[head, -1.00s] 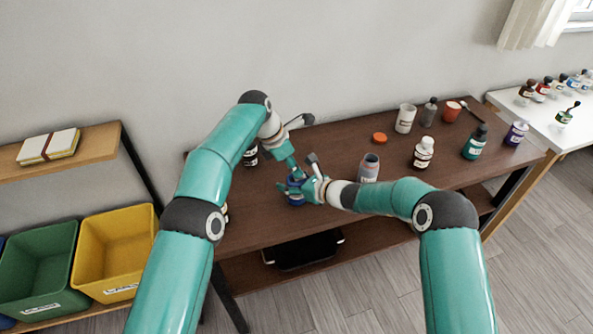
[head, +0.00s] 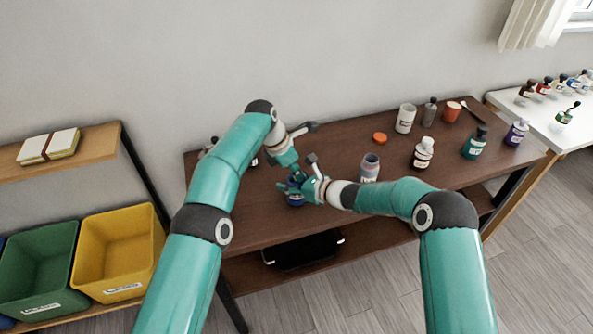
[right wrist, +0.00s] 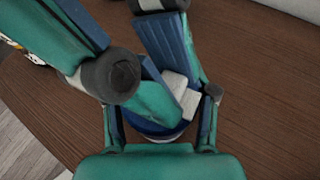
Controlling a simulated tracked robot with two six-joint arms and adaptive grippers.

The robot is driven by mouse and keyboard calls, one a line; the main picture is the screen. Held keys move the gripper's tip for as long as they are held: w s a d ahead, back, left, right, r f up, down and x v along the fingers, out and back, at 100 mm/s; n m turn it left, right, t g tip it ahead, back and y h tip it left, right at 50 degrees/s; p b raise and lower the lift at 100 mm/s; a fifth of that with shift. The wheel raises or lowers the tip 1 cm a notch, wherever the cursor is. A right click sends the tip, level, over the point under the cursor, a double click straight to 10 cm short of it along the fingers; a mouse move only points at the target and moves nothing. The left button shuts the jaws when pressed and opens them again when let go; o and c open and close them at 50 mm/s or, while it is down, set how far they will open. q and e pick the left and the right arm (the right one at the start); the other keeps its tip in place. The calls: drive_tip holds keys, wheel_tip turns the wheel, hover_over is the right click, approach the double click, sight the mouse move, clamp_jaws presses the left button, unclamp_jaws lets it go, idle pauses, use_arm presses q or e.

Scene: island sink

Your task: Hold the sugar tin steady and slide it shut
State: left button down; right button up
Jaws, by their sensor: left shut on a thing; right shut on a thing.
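The small round blue sugar tin (head: 296,201) stands on the brown table, mostly hidden by my grippers. Its blue and white rim (right wrist: 160,137) shows low in the right wrist view. My right gripper (head: 305,189) is shut on the tin from the right, with a finger on each side in the right wrist view. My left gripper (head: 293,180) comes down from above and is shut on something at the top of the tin. What its fingertips hold is hidden, and I cannot tell how the lid sits.
A grey open jar (head: 370,168) stands close right of my right gripper. The table's front middle is clear. A dark bottle is partly hidden behind my left arm.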

use_arm(q)
drive_tip(key=shift+s+a, duration=0.3)
drive_tip(key=shift+a, duration=0.55)
drive_tip(key=c, duration=1.4)
unclamp_jaws()
drive_tip(key=shift+o, duration=0.2)
drive_tip(key=shift+r, duration=0.1)
drive_tip(key=v, duration=1.1)
drive_tip(key=shift+r, duration=0.35)
drive_tip(key=shift+a, duration=0.15)
